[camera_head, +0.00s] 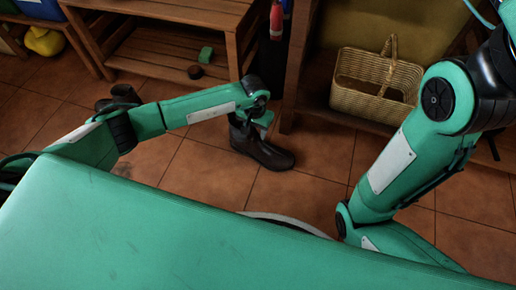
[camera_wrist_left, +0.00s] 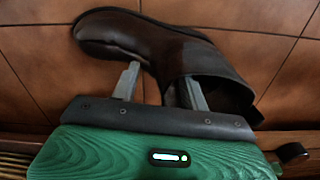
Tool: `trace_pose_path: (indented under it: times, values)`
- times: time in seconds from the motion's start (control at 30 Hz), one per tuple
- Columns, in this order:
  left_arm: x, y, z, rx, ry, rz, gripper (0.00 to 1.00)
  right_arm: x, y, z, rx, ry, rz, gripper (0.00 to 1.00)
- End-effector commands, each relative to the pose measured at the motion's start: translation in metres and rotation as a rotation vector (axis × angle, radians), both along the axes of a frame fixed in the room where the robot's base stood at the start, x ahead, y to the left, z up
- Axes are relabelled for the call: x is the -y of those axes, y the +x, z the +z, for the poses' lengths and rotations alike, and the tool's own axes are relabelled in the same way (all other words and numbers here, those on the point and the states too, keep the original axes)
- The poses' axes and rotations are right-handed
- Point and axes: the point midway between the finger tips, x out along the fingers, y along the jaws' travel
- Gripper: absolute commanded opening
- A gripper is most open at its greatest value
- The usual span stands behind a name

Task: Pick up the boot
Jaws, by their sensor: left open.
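A dark brown boot (camera_head: 264,151) stands on the tiled floor, near the middle of the head view, toe to the right. In the left wrist view the boot (camera_wrist_left: 125,33) has its toe at the left and its shaft opening at the right. My left gripper (camera_head: 262,119) is at the boot's upper part, which it partly hides. In the wrist view its two fingers (camera_wrist_left: 160,74) are spread, with part of the shaft between them; the right finger is by the opening's edge. Whether they touch the leather I cannot tell. My right gripper is out of view.
A dark boot-like thing (camera_head: 125,92) shows behind my left arm. A wooden shelf (camera_head: 165,62) stands behind, with a green block (camera_head: 206,54) and a dark round thing (camera_head: 195,72). A wicker basket (camera_head: 372,103) sits at right. Floor right of the boot is clear.

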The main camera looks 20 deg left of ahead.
Motion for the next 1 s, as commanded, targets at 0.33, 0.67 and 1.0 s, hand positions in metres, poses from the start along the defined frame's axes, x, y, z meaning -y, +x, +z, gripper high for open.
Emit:
trace_pose_path:
  times: [0.33, 0.67, 1.0]
  values:
    - [0.0, 0.0, 0.001, 0.0, 0.0, 0.0, 0.18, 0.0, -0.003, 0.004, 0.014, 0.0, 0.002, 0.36]
    - [0.0, 0.001, 0.002, 0.001, -0.001, 0.0, 0.0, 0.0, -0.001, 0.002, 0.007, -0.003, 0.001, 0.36]
    - [0.0, 0.001, 0.01, 0.002, 0.0, -0.001, 0.0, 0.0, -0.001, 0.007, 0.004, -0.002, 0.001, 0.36]
